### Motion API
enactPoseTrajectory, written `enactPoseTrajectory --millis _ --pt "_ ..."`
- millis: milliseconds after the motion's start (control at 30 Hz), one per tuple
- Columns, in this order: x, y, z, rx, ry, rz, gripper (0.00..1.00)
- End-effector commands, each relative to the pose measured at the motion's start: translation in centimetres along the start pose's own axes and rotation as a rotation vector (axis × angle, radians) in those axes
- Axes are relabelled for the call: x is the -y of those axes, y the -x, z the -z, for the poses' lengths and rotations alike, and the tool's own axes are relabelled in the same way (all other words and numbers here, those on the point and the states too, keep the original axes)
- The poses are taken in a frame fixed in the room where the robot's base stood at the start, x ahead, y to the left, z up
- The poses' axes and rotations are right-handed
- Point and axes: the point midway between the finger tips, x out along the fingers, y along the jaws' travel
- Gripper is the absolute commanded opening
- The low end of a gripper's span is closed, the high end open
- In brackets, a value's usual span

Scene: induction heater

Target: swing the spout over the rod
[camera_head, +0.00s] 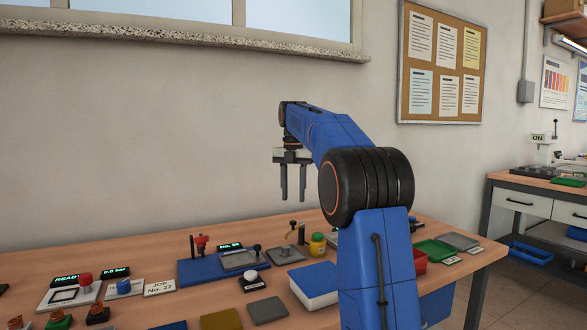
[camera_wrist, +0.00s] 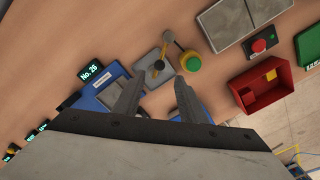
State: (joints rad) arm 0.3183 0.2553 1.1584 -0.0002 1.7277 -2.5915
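My gripper (camera_head: 293,199) hangs high above the bench, fingers pointing down, apart and empty. In the wrist view my gripper (camera_wrist: 159,80) also shows a gap between its fingers. A small grey plate (camera_head: 285,256) on the bench carries an upright post and a dark knob. The wrist view shows this plate (camera_wrist: 150,58) just beyond the fingertips, with a dark knob (camera_wrist: 158,65) and a slim arm-like part (camera_wrist: 166,44). This part may be the spout, but I cannot tell for sure. I cannot pick out the rod with certainty. Nothing touches the fingers.
A yellow jar with a green lid (camera_head: 317,244) stands right beside the plate. A blue base (camera_head: 200,270) with a red-topped fixture is to its left. A red bin (camera_wrist: 262,90) and green tray (camera_head: 433,250) lie to the right. The air around my gripper is clear.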

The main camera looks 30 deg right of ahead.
Motion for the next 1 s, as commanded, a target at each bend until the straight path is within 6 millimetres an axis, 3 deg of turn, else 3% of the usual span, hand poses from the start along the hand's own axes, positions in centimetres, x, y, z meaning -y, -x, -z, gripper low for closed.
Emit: enactPoseTrajectory --millis 200,433,700,1000 --pt "-0.1 4.3 -0.1 0.003 0.0 -0.001 0.38" --pt "0.0 7.5 -0.1 0.002 0.0 -0.001 0.38" --pt "0.1 8.9 0.0 0.0 0.0 0.0 0.38" --pt "0.1 9.0 0.0 0.0 0.0 0.0 0.38"
